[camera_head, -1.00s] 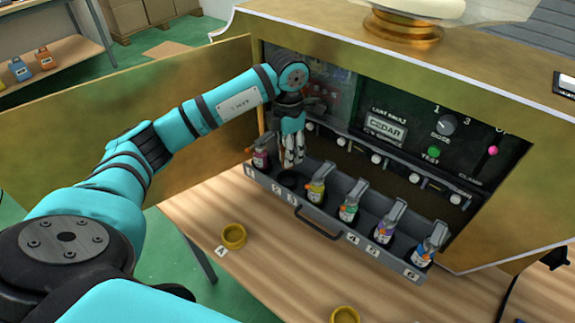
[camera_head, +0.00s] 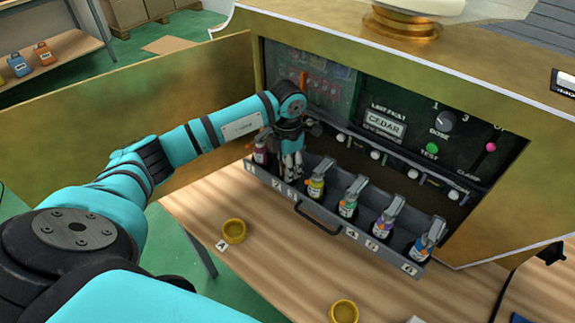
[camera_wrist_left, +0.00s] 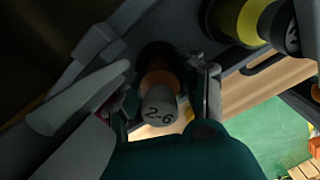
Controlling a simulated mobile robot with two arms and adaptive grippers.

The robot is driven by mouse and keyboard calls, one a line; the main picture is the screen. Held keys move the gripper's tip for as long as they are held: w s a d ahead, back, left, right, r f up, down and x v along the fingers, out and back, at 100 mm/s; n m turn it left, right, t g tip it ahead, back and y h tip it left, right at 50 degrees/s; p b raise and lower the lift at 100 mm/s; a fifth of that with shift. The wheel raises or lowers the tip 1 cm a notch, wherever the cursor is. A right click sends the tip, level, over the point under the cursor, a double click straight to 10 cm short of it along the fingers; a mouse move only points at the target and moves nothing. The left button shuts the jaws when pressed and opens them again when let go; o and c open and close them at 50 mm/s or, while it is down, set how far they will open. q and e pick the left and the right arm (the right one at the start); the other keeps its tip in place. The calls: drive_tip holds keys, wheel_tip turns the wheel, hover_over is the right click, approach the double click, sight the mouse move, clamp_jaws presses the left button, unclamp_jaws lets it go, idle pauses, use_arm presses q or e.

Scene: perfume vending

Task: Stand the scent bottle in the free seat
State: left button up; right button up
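The scent bottle (camera_wrist_left: 158,105), with a pale cap marked 2-6 and an orange collar, stands between the fingers of my left gripper (camera_wrist_left: 163,65) in the left wrist view. The fingers flank it closely and appear shut on it; exact contact is hard to see. In the head view my left gripper (camera_head: 291,172) reaches down into the grey rack (camera_head: 322,222) at the second seat from the left. The bottle is mostly hidden there by the fingers. I cannot tell whether its base rests on the seat floor. My right gripper is not in view.
A red bottle (camera_head: 261,152) stands just left of my gripper; a yellow-labelled bottle (camera_head: 317,186) stands just right, with several others beyond. The machine's panel (camera_head: 430,120) rises behind, the open door (camera_head: 130,115) left. Yellow rings (camera_head: 234,231) lie on the table.

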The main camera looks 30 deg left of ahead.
use_arm(q)
drive_tip(key=shift+o, duration=0.4)
drive_tip(key=shift+r, duration=0.1)
drive_tip(key=shift+r, duration=0.25)
wheel_tip(320, 180, up, 12)
drive_tip(key=shift+f+b, duration=0.2)
drive_tip(key=shift+b, duration=0.55)
